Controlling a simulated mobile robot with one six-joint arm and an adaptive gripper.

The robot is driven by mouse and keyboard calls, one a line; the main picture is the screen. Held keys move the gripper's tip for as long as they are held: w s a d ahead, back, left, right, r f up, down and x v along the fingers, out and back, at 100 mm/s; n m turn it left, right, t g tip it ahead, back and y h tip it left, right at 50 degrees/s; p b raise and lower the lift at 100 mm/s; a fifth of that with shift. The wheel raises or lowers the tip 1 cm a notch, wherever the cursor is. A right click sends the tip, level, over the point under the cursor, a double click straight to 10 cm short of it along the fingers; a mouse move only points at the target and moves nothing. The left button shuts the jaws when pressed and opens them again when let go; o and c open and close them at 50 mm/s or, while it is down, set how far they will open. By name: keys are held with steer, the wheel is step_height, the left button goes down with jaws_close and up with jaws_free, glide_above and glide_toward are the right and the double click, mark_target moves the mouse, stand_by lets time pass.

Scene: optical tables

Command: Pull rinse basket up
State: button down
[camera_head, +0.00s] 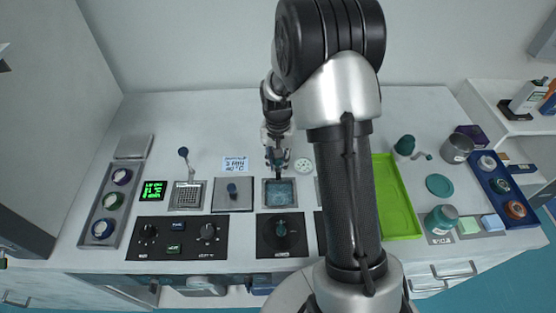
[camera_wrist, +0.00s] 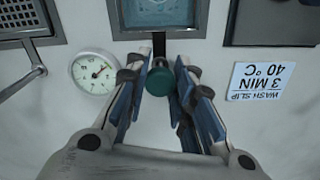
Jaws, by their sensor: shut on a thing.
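The rinse basket's dark green ball knob (camera_wrist: 160,80) sits between the two fingers of my gripper (camera_wrist: 161,88) in the wrist view, and the fingers close on it from both sides. A dark stem (camera_wrist: 159,45) runs from the knob toward the rinse bath (camera_wrist: 165,12), a square basin with blue liquid. In the head view my gripper (camera_head: 277,160) is just behind the bath (camera_head: 279,192). The basket inside the bath is hard to make out, so I cannot tell how high it sits.
A round white gauge (camera_wrist: 95,72) and a wash slip card (camera_wrist: 260,84) flank my gripper. A green tray (camera_head: 400,212) lies right, partly behind my arm.

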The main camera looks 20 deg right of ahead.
steer(key=shift+r, duration=0.15)
step_height(320, 180, up, 6)
steer(key=p, duration=0.5)
steer(key=shift+w+r, duration=0.1)
steer(key=shift+r, duration=0.1)
steer(key=shift+w, duration=0.1)
steer(key=c, duration=1.6)
jaws_free()
steer(key=shift+o, duration=1.3)
steer(key=shift+f, duration=0.1)
step_height(320, 180, up, 12)
steer(key=shift+s, duration=0.2)
